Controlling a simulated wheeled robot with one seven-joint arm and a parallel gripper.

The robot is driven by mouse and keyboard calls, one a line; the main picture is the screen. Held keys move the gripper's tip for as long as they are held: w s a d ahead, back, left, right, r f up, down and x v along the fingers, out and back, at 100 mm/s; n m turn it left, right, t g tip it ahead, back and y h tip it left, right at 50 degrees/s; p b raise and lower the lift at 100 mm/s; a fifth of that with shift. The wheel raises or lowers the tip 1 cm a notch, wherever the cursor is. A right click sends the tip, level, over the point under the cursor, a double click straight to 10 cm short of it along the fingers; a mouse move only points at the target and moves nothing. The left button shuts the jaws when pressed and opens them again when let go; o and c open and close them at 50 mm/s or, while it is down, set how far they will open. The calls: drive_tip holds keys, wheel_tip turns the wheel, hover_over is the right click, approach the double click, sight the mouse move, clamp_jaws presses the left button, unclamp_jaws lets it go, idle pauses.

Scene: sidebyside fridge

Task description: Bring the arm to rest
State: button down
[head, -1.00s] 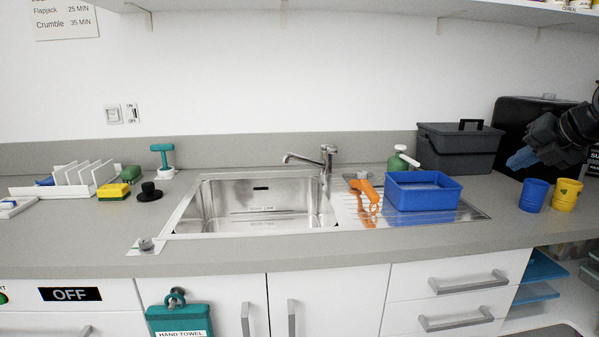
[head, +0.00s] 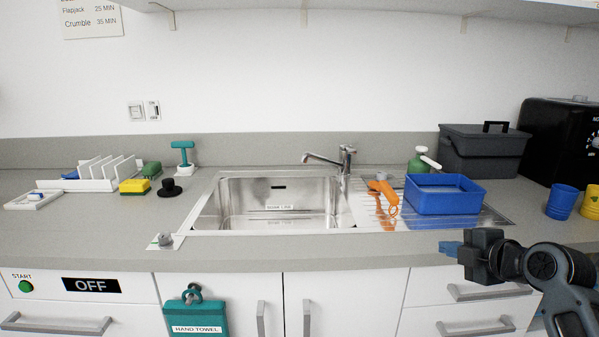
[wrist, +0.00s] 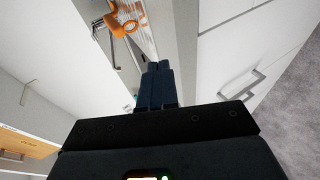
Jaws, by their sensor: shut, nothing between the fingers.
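My gripper (head: 452,248) is at the lower right of the head view, in front of the counter edge and the drawers. Its blue fingers point left and are together, with nothing between them. In the wrist view, the fingers (wrist: 156,84) stand side by side in the middle, and nothing is held. My arm comes in from the lower right corner of the head view.
The counter (head: 330,257) has its front edge just behind my gripper. A blue tub (head: 445,200) and an orange object (head: 384,194) sit on the drainer beside the sink (head: 280,205). Blue and yellow cups (head: 563,202) stand at right. Drawer handles (head: 490,291) project below.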

drive_tip(key=s+a+f+m+t+h, duration=0.1)
drive_tip(key=s+a+f+m, duration=0.35)
drive_tip(key=s, duration=0.35)
drive_tip(key=s+a+f+m+h, duration=0.1)
drive_tip(key=s+a+f+m, duration=0.35)
drive_tip(key=s, duration=0.45)
drive_tip(key=s+a+f+m+t+h, duration=0.1)
drive_tip(key=s+a+f+m, duration=0.35)
drive_tip(key=s, duration=0.35)
drive_tip(key=s+m+h, duration=0.1)
drive_tip(key=s+m, duration=0.3)
drive_tip(key=s, duration=1.3)
drive_tip(key=s+d+r+m, duration=0.2)
drive_tip(key=s+d+r, duration=0.1)
drive_tip(key=s+r, duration=0.6)
drive_tip(key=s, duration=0.4)
drive_tip(key=shift+d+r, duration=0.15)
